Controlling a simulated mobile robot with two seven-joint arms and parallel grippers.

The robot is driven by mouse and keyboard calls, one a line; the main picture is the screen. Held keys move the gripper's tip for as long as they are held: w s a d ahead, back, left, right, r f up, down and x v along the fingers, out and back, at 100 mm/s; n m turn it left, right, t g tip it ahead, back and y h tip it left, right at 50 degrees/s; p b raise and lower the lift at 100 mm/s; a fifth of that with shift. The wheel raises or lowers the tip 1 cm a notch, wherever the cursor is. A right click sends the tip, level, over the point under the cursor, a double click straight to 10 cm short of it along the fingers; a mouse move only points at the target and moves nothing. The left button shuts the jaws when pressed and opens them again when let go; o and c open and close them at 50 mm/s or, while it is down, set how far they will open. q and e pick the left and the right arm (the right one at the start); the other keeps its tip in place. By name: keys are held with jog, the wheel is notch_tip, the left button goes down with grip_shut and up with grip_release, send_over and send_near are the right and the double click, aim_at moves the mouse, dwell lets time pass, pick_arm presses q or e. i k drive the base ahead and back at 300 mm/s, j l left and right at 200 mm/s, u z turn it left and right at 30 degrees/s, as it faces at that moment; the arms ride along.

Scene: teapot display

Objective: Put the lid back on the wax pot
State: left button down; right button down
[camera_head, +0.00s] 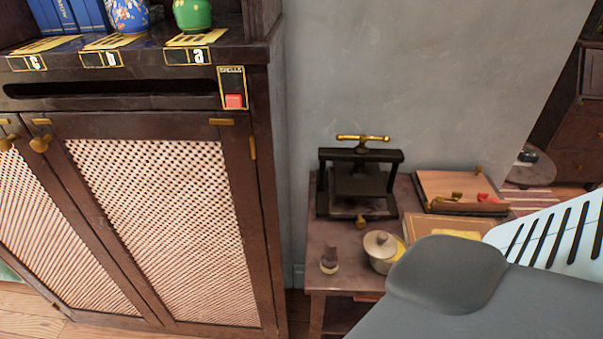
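The wax pot (381,264) is a small pale pot on the small side table, near its front edge. A round beige lid (380,242) with a small knob shows at the top of the pot, toward its left side. A yellow area shows just to the right of the lid; I cannot tell if it is wax inside the pot or something behind it. I cannot tell whether the lid sits flat or is off-centre. A dark grey rounded shape covers the area just right of the pot.
The side table (318,277) also holds a dark press (358,185), a small stamp (329,259), a yellow-brown book (446,226) and a wooden box (458,189) with red and gold items. A tall cabinet (262,200) stands close on the left.

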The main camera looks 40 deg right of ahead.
aim_at(379, 245)
jog(key=k+l+u, duration=0.2)
jog(key=k+l, duration=0.2)
jog(key=l, duration=0.15)
jog(key=k+l, duration=0.15)
jog(key=l, duration=0.2)
jog(key=k+l, duration=0.2)
jog(key=l, duration=0.2)
jog(key=k+l, duration=0.2)
jog(key=l, duration=0.15)
